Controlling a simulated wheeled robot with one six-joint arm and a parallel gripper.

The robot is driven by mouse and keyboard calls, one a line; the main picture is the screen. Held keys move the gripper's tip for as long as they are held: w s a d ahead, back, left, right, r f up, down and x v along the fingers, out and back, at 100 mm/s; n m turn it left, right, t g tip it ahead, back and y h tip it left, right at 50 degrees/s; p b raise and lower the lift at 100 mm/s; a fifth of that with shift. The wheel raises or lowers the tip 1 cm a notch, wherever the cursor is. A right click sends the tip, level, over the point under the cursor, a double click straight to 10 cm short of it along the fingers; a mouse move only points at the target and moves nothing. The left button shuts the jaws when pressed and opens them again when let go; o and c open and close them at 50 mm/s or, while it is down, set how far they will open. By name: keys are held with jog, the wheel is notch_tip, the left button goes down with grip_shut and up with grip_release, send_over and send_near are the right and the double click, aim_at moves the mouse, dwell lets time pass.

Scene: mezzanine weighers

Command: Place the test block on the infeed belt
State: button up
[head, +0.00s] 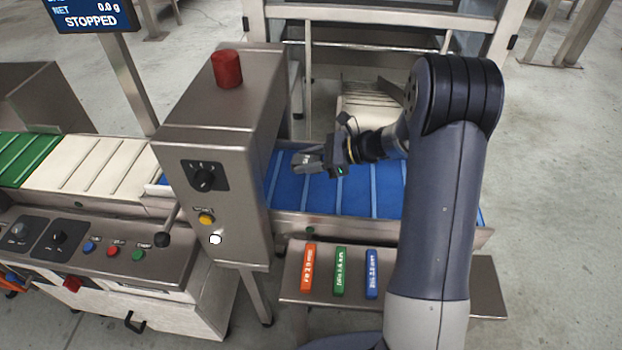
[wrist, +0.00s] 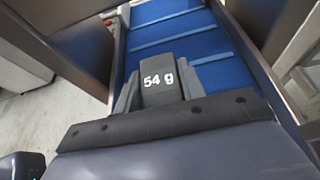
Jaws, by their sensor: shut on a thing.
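The test block (wrist: 158,72) is dark grey and marked "54 g" in the wrist view. My gripper (head: 318,160) is shut on it, with a finger on each side of the block. The blue infeed belt (head: 345,195) has raised light-blue cross bars and runs to the right of the metal housing; it also shows in the wrist view (wrist: 215,72). My gripper and the block are over the belt, close to the housing. I cannot tell whether the block touches the belt. The block is small and partly hidden by the fingers in the head view.
The steel housing (head: 215,145) with a red cap (head: 227,69) stands left of my gripper. A shelf (head: 323,291) in front of the belt holds orange, green and blue bars. White (head: 90,165) and green (head: 22,158) belts lie left. The display (head: 90,14) reads "STOPPED".

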aim_at(308, 187)
jog(key=shift+f, duration=3.55)
jog(key=shift+f+b, duration=0.2)
jog(key=shift+b, duration=0.1)
jog(key=o, duration=1)
jog(key=shift+r, duration=0.15)
jog(key=shift+d+r, duration=0.1)
jog(key=shift+r, duration=0.05)
jog(key=v, duration=1.1)
jog(key=shift+d, duration=0.35)
